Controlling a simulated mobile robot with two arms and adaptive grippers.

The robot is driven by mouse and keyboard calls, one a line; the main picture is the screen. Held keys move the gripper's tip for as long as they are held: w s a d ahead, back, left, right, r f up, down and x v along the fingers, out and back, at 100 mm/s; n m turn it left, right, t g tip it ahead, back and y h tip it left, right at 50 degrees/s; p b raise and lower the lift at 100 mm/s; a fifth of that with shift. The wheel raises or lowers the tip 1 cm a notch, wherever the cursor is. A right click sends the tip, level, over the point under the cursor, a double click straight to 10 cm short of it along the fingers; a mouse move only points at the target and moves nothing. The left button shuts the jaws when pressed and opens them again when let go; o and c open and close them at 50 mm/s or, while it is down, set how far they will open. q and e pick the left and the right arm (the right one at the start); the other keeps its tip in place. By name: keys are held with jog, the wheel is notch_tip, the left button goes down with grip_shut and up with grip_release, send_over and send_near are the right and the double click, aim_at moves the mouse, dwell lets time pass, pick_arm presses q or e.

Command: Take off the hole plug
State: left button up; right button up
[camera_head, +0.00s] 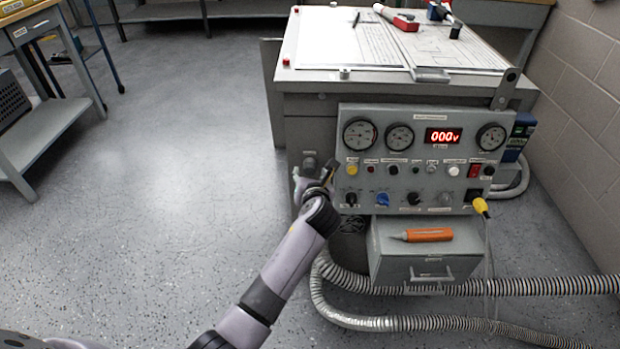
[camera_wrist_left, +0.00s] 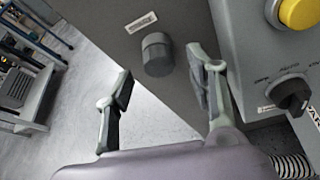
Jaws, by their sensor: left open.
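A dark grey round plug (camera_wrist_left: 157,54) sticks out of the grey side wall of the cabinet in the left wrist view, below a small white label (camera_wrist_left: 141,22). My left gripper (camera_wrist_left: 160,75) is open, with one finger on each side of the plug's line. The plug lies ahead of the fingertips, and the fingers do not appear to touch it. In the head view my left gripper (camera_head: 314,173) is at the left edge of the control panel. A small grey knob-like part (camera_head: 310,158) shows just behind it. My right gripper is not in view.
The control panel (camera_head: 420,120) with gauges, knobs and a red display is close on the right. An orange-handled tool (camera_head: 427,235) lies on a drawer box (camera_head: 385,262) below. Ribbed hoses (camera_head: 460,288) run along the floor. Open floor (camera_head: 170,150) lies to the left.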

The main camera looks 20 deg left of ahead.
pick_arm(q)
jog(key=shift+w+a+f, duration=0.15)
jog(key=shift+w, duration=0.25)
grip_shut()
dwell(0.9)
